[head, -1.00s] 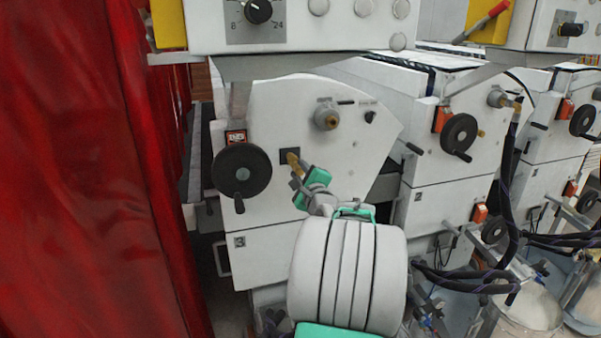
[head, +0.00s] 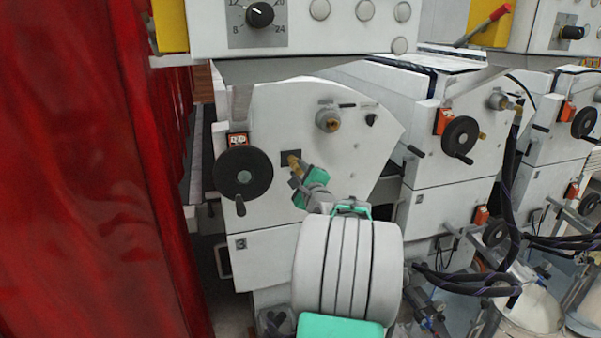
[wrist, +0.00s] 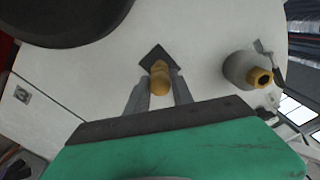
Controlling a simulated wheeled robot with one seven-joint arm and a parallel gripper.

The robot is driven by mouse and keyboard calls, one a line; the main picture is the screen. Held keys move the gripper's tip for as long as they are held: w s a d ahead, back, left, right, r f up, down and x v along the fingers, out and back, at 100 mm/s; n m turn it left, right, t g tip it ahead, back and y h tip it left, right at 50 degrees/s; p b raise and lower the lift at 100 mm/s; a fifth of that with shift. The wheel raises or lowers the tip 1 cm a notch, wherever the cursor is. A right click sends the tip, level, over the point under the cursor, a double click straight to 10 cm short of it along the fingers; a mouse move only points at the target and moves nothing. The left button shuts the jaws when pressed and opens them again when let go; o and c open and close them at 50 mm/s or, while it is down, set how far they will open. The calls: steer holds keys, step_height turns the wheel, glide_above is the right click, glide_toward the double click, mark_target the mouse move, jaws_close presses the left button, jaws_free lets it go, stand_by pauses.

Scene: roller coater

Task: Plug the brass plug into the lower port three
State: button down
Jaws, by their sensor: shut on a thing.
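The brass plug (head: 294,162) is held in my gripper (head: 300,172), in front of the white machine panel. In the wrist view the brass plug (wrist: 160,79) sits between the two grey fingers of my gripper (wrist: 158,90), which are shut on it. Behind it is a dark square port (wrist: 155,58), which also shows in the head view (head: 287,156). The plug overlaps this port in both views; I cannot tell how deep it goes. The panel below carries a "3" label (head: 240,243).
A black handwheel (head: 243,174) is close on the left. A grey fitting with a brass end (head: 328,118) sticks out above right; it is also in the wrist view (wrist: 247,72). A red curtain (head: 90,180) fills the left side. More machine units with hoses (head: 507,190) stand at right.

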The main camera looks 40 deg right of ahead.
steer(key=shift+w+d, duration=0.2)
steer(key=shift+w, duration=0.1)
steer(key=c, duration=1)
jaws_free()
steer(key=shift+c, duration=0.2)
steer(key=b+v, duration=0.2)
steer(key=v, duration=0.5)
steer(key=shift+s, duration=0.4)
